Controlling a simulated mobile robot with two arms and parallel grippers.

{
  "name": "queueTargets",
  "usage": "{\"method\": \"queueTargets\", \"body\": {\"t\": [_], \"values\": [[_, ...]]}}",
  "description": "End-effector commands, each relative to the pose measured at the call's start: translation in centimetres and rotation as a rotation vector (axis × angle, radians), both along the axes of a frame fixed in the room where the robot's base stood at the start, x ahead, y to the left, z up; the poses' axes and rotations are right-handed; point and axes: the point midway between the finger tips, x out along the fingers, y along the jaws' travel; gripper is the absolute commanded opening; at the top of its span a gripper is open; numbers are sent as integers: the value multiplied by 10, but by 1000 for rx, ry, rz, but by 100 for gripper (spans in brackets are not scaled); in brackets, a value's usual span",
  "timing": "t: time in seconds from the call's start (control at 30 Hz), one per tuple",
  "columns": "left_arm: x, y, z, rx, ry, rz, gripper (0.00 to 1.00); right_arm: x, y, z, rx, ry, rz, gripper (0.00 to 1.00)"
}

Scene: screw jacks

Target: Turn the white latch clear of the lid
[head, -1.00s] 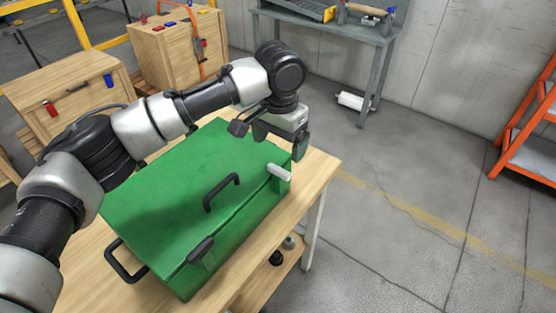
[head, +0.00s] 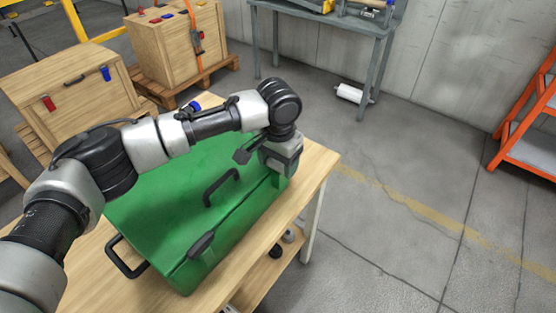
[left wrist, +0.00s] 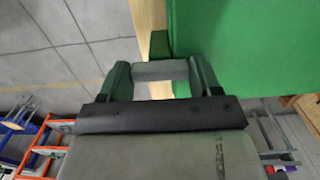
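The green case (head: 165,225) stands shut on a wooden table, with a black handle (head: 220,187) on its lid. The white latch at the lid's far right corner is hidden behind my left gripper (head: 279,172) in the head view. In the left wrist view the latch (left wrist: 160,70) shows as a pale bar lying across the gap between the two fingers of my left gripper (left wrist: 161,78). The fingers are wide apart, one at each end of the bar; I cannot tell whether they touch it. My right gripper is not in view.
A dark latch (head: 201,245) sits at the lid's near front edge, and a black side handle (head: 125,258) sticks out at the left. The wooden table (head: 318,165) has a narrow bare strip at its right. Wooden crates (head: 68,88) and a grey bench (head: 330,22) stand behind.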

Motion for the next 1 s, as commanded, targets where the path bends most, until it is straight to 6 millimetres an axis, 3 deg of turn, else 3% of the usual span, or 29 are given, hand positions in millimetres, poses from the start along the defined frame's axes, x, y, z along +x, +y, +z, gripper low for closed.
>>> {"method": "queueTargets", "body": {"t": [0.03, 0.13, 0.57, 1.0], "values": [[0, 0, 0, 0, 0, 0, 56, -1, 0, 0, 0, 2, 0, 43], [0, 0, 0, 0, 0, 0, 40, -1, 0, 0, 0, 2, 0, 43], [0, 0, 4, -1, 2, -93, 40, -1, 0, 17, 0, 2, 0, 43], [-1, -1, 5, -2, 3, -468, 40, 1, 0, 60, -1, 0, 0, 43]]}}
